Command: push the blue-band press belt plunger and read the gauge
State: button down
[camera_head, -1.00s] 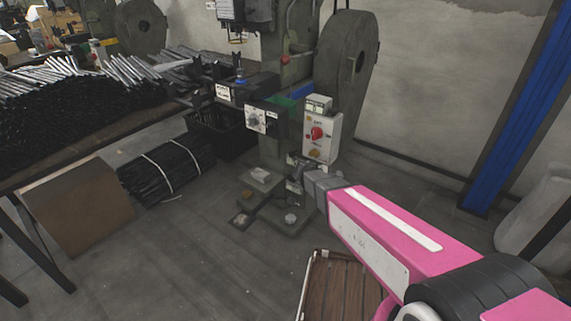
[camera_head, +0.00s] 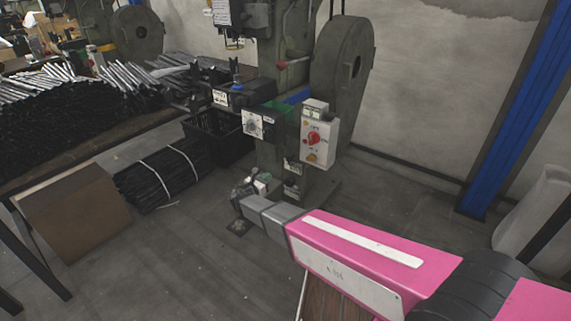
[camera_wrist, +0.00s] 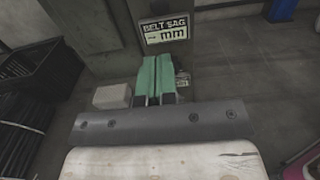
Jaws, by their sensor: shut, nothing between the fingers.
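The near green press (camera_head: 275,160) stands in the middle of the head view, with a blue stripe (camera_head: 298,96) behind its bed. A label reading "BELT SAG ~ mm" (camera_wrist: 167,26) is just beyond my fingers in the wrist view; no reading shows on it. My gripper (camera_head: 242,188) is low in front of the press base. Its green fingers (camera_wrist: 155,62) are shut and empty, pointing towards the press just below the label. A pale block (camera_wrist: 112,96) is left of the fingers. I cannot pick out the belt plunger; contact is unclear.
A white control box (camera_head: 318,138) with a red switch and small display hangs on the press. A dial box (camera_head: 259,123) is left of it. Black crates (camera_head: 212,135), bundled rods (camera_head: 160,172) and a cardboard box (camera_head: 75,207) stand left.

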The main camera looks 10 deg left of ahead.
aim_at(289, 160)
dwell(0.3)
jog(key=x, duration=1.4)
jog(key=shift+x, duration=1.15)
jog(key=v, duration=1.4)
jog(key=shift+s, duration=0.15)
